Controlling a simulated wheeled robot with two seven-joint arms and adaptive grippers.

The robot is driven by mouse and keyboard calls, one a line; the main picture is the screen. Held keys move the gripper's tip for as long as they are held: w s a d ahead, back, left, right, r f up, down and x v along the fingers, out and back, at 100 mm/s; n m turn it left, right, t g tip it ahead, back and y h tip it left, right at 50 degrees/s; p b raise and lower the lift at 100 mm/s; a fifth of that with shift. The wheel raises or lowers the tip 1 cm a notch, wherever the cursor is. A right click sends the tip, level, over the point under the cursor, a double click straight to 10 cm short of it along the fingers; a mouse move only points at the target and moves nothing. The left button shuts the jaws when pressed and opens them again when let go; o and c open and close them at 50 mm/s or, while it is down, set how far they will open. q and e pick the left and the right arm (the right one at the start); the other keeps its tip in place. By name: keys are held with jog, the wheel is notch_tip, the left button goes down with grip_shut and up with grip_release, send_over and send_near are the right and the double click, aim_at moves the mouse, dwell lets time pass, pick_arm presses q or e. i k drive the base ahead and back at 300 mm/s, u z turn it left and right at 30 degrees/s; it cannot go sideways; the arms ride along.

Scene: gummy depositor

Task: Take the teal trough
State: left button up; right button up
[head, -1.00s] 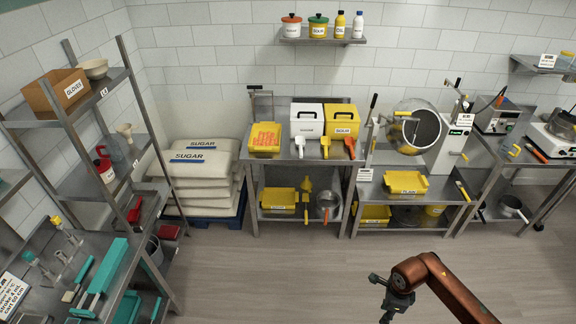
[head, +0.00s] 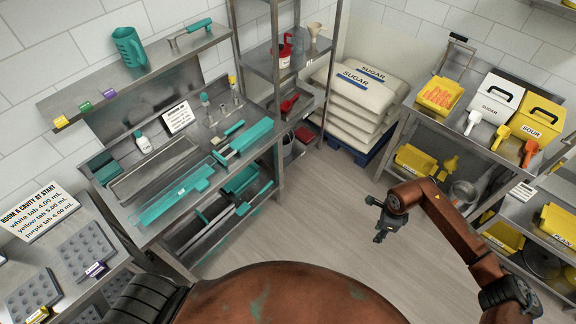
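A long, shallow teal trough (head: 178,195) with a small label lies on the steel table (head: 152,228) at the left. A second, narrower long teal piece (head: 245,138) lies to its right near the table's end; I cannot tell for sure which one the name means. More teal pieces (head: 240,180) are on the shelf below. My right gripper (head: 376,219) hangs over the floor, well right of the table. It looks open and holds nothing. My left gripper is not in view.
A steel rack (head: 237,40) stands behind the table's right end, with sugar sacks (head: 362,95) beside it. A wall shelf with a teal jug (head: 129,48) hangs above the table. A bench with moulds (head: 88,245) is at lower left. The middle floor is clear.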

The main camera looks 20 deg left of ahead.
aim_at(196, 178)
jog(key=u, duration=2.25)
jog(key=i, duration=1)
